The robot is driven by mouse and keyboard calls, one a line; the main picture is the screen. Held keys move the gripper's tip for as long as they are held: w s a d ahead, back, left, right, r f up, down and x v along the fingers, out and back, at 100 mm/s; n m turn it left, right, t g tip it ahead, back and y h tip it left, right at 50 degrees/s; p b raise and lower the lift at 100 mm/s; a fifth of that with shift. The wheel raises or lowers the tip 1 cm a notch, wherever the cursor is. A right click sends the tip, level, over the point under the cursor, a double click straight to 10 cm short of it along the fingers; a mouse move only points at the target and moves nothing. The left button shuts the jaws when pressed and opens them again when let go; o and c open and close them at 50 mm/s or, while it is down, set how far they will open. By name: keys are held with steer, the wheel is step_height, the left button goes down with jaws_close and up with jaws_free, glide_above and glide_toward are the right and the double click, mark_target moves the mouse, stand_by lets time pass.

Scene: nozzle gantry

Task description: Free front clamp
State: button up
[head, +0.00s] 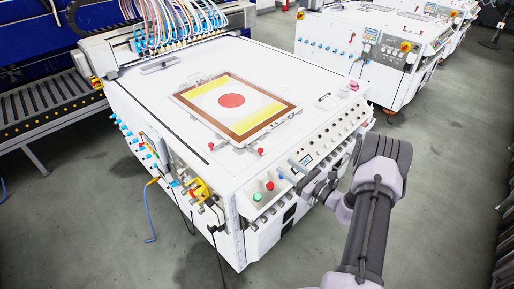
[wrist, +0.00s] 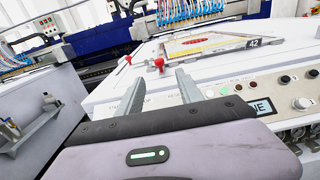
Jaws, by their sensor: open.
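Two small red-knobbed clamps stand at the front edge of the printing frame: a right one (head: 260,152) and a left one (head: 211,147). The flat frame (head: 245,124) has a brown border, yellow bands and a red disc. In the wrist view, one red clamp (wrist: 159,63) shows just beyond and between my fingertips, and another (wrist: 128,59) lies farther left. My gripper (wrist: 161,80) is open with nothing between its fingers. In the head view, my gripper (head: 309,184) is over the machine's front control panel, right of the clamps and apart from them.
The front panel (head: 320,148) has several knobs, a small display, and green and red buttons (head: 264,191). Colored hoses (head: 165,25) rise at the back. A roller conveyor (head: 45,105) stands left. The white tabletop around the frame is mostly clear.

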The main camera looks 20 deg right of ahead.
mark_target(261, 149)
steer(key=b+x, duration=0.2)
steer(key=x, duration=1.2)
steer(key=shift+s, duration=0.1)
steer(key=shift+c, duration=0.3)
jaws_close()
steer(key=shift+f, duration=0.1)
